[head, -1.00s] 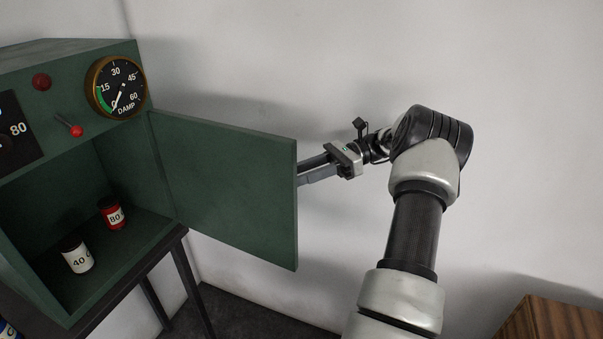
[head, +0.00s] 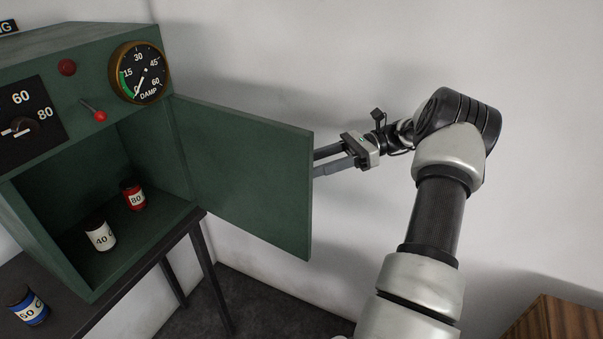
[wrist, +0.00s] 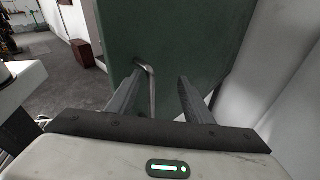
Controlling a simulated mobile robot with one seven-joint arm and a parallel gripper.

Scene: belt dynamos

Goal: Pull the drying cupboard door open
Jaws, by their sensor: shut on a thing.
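The green drying cupboard (head: 100,55) stands at the left in the head view, its door (head: 245,180) swung wide open to the right. The inside is in plain sight. My gripper (head: 320,162) reaches from the right to the door's far side, and the door hides the fingertips there. In the wrist view my gripper (wrist: 158,82) has its fingers on either side of a bent metal handle (wrist: 151,88) on the green door (wrist: 165,40). The handle lies close to the left finger, and my gripper is shut on it.
A white jar (head: 100,236) and a red jar (head: 134,196) stand inside the cupboard. A blue-labelled jar (head: 28,306) stands on the dark table (head: 75,300) below. A white wall is close behind the door and arm. A wooden box (head: 560,322) is at lower right.

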